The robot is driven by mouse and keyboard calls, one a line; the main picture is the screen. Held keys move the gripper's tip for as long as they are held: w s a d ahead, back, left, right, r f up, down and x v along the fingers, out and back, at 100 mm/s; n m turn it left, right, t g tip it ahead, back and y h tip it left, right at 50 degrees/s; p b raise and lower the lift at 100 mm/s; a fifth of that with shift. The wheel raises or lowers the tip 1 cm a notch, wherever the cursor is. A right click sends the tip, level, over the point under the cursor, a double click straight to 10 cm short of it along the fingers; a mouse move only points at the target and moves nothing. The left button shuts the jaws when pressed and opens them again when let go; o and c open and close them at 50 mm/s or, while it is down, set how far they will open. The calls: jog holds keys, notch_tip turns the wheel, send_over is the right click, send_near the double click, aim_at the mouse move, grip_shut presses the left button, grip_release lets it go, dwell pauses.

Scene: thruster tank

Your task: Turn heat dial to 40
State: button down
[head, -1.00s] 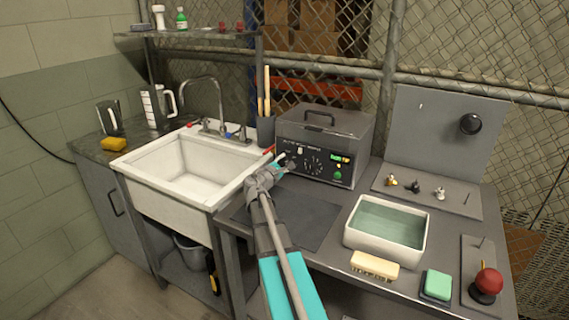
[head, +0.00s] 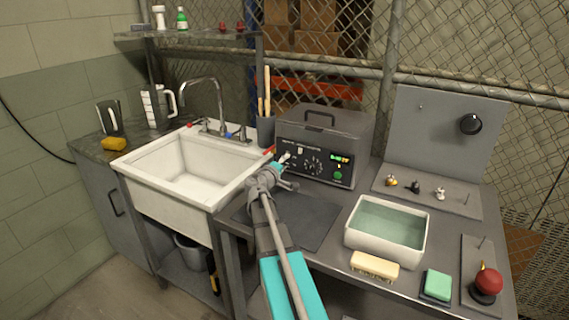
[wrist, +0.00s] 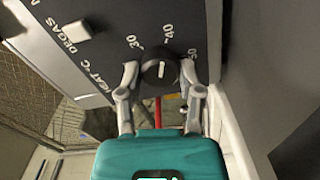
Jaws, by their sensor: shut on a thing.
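The heat dial (wrist: 160,73) is a dark round knob with a white pointer line, on the black panel of the grey ultrasonic-type bath unit (head: 338,131). In the wrist view, my gripper (wrist: 161,78) has one finger on each side of the dial and is shut on it. The pointer points roughly up, close to the 40 mark (wrist: 168,31). The 30 mark (wrist: 133,41) is to its left. In the head view, my gripper (head: 284,160) is at the left end of the panel and hides the dial.
A DEGAS switch (wrist: 77,31) is left of the dial in the wrist view. The white sink (head: 150,164) is to the left, and a cup of tools (head: 265,131) stands beside the unit. A water-filled white tub (head: 352,238) and a brush (head: 374,265) are on the bench at right.

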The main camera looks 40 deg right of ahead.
jog(key=shift+d+m, duration=0.1)
jog(key=shift+m, duration=0.6)
jog(key=shift+c, duration=1.3)
grip_release()
jog(key=shift+v, duration=6.05)
